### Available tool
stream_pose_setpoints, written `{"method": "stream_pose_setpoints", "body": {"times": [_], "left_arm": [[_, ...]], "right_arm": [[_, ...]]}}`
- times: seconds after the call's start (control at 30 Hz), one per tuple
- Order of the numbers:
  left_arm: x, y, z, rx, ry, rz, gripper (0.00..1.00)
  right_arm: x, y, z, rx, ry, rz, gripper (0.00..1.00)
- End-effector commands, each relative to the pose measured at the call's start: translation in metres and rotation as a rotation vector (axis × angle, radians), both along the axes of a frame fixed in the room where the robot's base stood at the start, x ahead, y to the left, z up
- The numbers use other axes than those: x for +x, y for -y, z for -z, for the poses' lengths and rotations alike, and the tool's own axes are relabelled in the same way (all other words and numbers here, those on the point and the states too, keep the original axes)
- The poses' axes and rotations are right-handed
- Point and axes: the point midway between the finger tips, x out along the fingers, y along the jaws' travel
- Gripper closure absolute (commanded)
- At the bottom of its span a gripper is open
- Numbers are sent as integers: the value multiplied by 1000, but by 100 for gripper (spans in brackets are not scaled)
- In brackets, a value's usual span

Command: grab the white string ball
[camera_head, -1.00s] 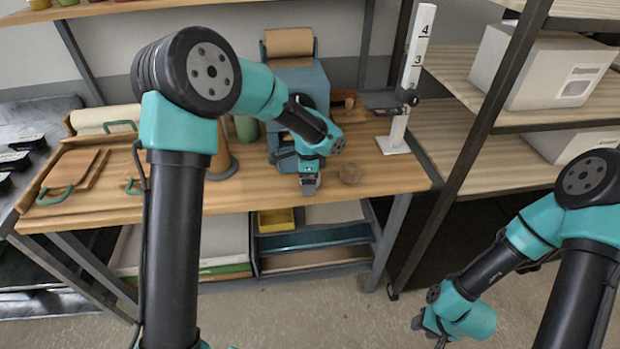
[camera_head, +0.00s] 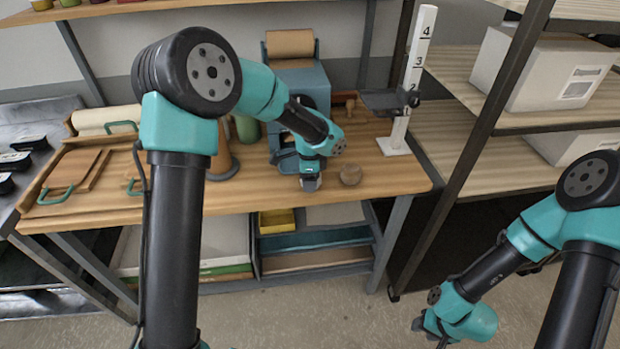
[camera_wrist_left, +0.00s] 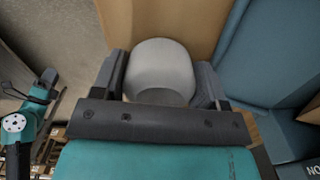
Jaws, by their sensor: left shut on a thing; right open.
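My left gripper (camera_head: 310,184) is low over the front part of the wooden workbench, in front of the blue-grey machine. In the left wrist view, its fingers (camera_wrist_left: 162,85) are shut on a smooth, pale rounded thing, the white string ball (camera_wrist_left: 160,68), with a finger on each side. In the head view the gripper mostly hides it. My right gripper (camera_head: 420,324) is at the lower right, away from the bench, partly hidden by its own wrist; it is open.
The blue-grey machine (camera_head: 310,82) with a brown paper roll stands behind. A numbered white post (camera_head: 416,65) stands at right. A brown cone (camera_head: 222,150) stands at left. The bench's right front is clear.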

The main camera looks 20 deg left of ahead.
Motion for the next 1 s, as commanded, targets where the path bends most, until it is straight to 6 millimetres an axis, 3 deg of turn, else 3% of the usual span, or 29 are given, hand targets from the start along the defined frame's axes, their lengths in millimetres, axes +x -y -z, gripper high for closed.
{"method": "stream_pose_setpoints", "body": {"times": [0.37, 0.67, 1.0], "left_arm": [[0, 0, -35, -1, 4, 1, 58], [-44, 13, -38, 0, 1, 3, 58], [-121, 36, -45, 0, 1, 4, 58]], "right_arm": [[0, 0, 0, 0, 0, 0, 57], [0, 0, 0, 0, 0, 0, 57], [0, 0, 0, 0, 0, 0, 57]]}}
